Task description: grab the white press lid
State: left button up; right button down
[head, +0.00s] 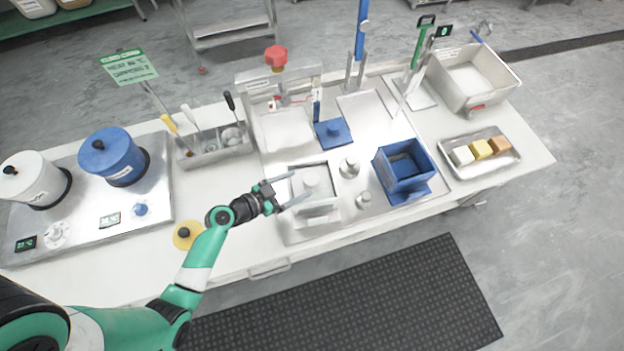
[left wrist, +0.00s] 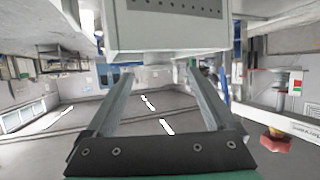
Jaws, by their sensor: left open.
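The white press lid (head: 311,176) has a round knob and sits at the top of the white press box (head: 314,208) on a metal tray. My left gripper (head: 301,185) comes in from the left, at the near-left side of the lid and box. Its two fingers are spread, with nothing seen held between them. In the left wrist view, the fingers (left wrist: 160,75) point toward a pale, perforated box (left wrist: 165,28) at the top of the picture. The lid's knob cannot be made out there, and contact cannot be told. My right gripper is not in view.
A blue press box (head: 404,170) stands to the right, and a blue lid (head: 333,133) lies behind. Small metal weights (head: 349,167) stand between the boxes. Two pots, a blue one (head: 111,155) and a white one (head: 30,178), stand at left. A utensil holder (head: 215,145) stands behind my arm.

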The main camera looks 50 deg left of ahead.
aim_at(312, 178)
pick_arm(q)
jog(key=x, duration=0.6)
jog(key=shift+w+d+f, duration=0.1)
jog(key=shift+w+d, duration=0.05)
jog(key=shift+w, duration=0.15)
grip_shut()
